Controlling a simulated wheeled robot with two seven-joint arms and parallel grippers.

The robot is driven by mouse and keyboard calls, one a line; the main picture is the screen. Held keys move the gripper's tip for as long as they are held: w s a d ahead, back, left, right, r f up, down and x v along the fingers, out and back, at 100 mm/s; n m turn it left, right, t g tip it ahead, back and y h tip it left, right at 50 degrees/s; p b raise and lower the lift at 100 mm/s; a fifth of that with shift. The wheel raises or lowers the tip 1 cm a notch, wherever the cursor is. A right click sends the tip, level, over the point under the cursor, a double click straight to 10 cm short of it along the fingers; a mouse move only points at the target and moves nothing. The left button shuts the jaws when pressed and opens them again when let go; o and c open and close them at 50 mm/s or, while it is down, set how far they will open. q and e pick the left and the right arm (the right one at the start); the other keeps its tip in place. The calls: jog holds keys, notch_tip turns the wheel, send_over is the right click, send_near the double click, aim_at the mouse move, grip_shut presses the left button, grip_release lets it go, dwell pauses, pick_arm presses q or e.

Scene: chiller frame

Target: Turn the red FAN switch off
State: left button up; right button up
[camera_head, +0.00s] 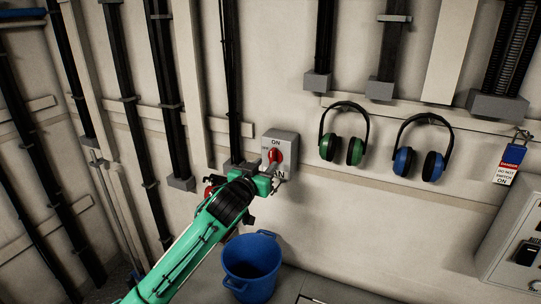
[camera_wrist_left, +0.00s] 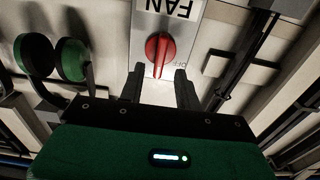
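The grey FAN switch box (camera_head: 283,147) is on the wall, with "ON" printed above its red knob (camera_head: 276,156). In the left wrist view, the red knob (camera_wrist_left: 158,50) is upright in the picture, in line with the upside-down FAN label (camera_wrist_left: 170,7); "OFF" is printed to its right. My left gripper (camera_head: 271,179) is in front of the lower part of the box and partly covers its FAN label. In the left wrist view, the gripper (camera_wrist_left: 159,76) is open, its fingers on either side of the knob's near end, with gaps visible. My right gripper is not in view.
Green ear defenders (camera_head: 356,150) and blue ear defenders (camera_head: 404,161) hang right of the box. A padlock with a danger tag (camera_head: 507,170) hangs farther right. A blue bucket (camera_head: 251,268) stands below. Black pipes (camera_head: 168,95) run up the wall at left.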

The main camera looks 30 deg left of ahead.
aim_at(271, 159)
pick_arm(q)
jog(key=shift+w+a+p, duration=0.15)
jog(key=shift+w+p, duration=0.4)
jog(key=shift+w, duration=1.6)
grip_shut()
